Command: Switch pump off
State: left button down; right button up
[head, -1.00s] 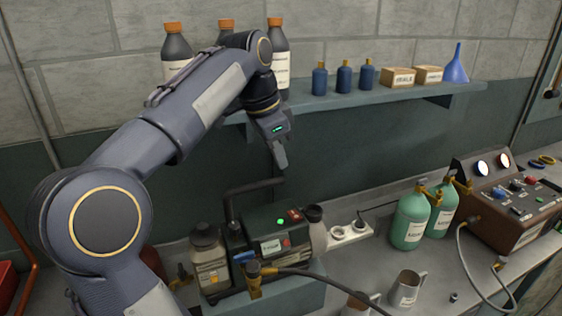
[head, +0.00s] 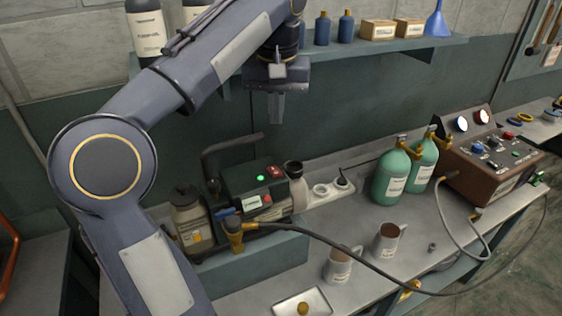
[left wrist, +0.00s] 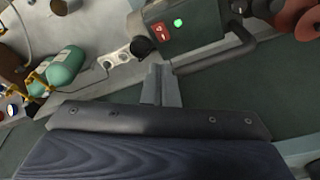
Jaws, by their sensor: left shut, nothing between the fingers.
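The pump (head: 252,187) is a dark green box on a teal stand on the bench, with a black curved handle. Its top carries a lit green lamp and a red rocker switch (head: 276,172). In the left wrist view the red switch (left wrist: 160,32) and the green lamp show near the top, just beyond my fingertips. My left gripper (head: 276,118) is shut and empty, pointing down above and behind the pump, apart from it. Its closed fingers (left wrist: 162,72) show in the left wrist view. My right gripper is not in view.
A power strip (head: 330,190), two green cylinders (head: 392,176) and a brown control box (head: 487,160) are to the right. A hose crosses the bench past two metal mugs (head: 388,240). A wall shelf (head: 390,50) is above.

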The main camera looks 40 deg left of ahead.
pick_arm(q)
jog(key=shift+w+d+r+n+y, duration=0.1)
jog(key=shift+d+n+y, duration=0.1)
jog(key=shift+n, duration=0.8)
jog(key=shift+w+d+r+n+y, duration=0.1)
jog(key=shift+d+r+n+y, duration=0.05)
jog(key=shift+n, duration=0.85)
jog(key=shift+w+d+r+n+y, duration=0.1)
jog(key=shift+d+n+y, duration=0.1)
jog(key=shift+n, duration=0.8)
jog(key=shift+f, duration=0.15)
jog(key=b, duration=0.2)
send_over(277, 171)
jog(key=f, duration=1.2)
jog(key=shift+s+d+f, duration=0.1)
jog(key=shift+s+d, duration=0.1)
jog(key=shift+d, duration=0.15)
jog(key=shift+d+f, duration=0.1)
jog(key=shift+f, duration=0.55)
